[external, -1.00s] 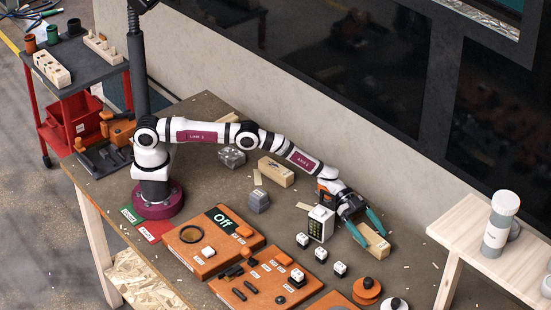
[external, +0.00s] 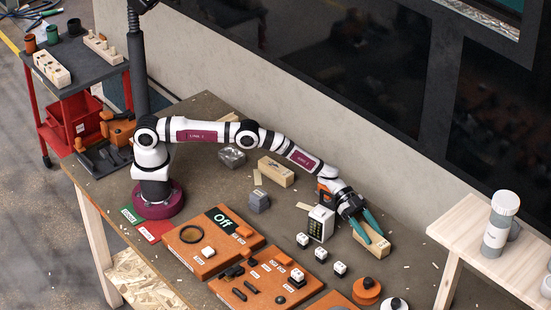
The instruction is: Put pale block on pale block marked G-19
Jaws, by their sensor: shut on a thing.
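My gripper (external: 374,238) has teal fingers and is shut on a pale wooden block (external: 373,248) at the right part of the table. The fingers point down along its sides, and the block appears to be on or very near the tabletop. Another pale block (external: 275,172) lies on the table behind the arm, nearer the wall, with a dark spot on its end. Its marking is too small to read, so I cannot confirm G-19.
Small white-topped cubes (external: 303,240) and a white box with a dark panel (external: 320,224) stand left of my gripper. Orange boards (external: 195,262), an orange spool (external: 367,287) and a grey block (external: 259,201) are also on the table. Thin wood scraps lie about.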

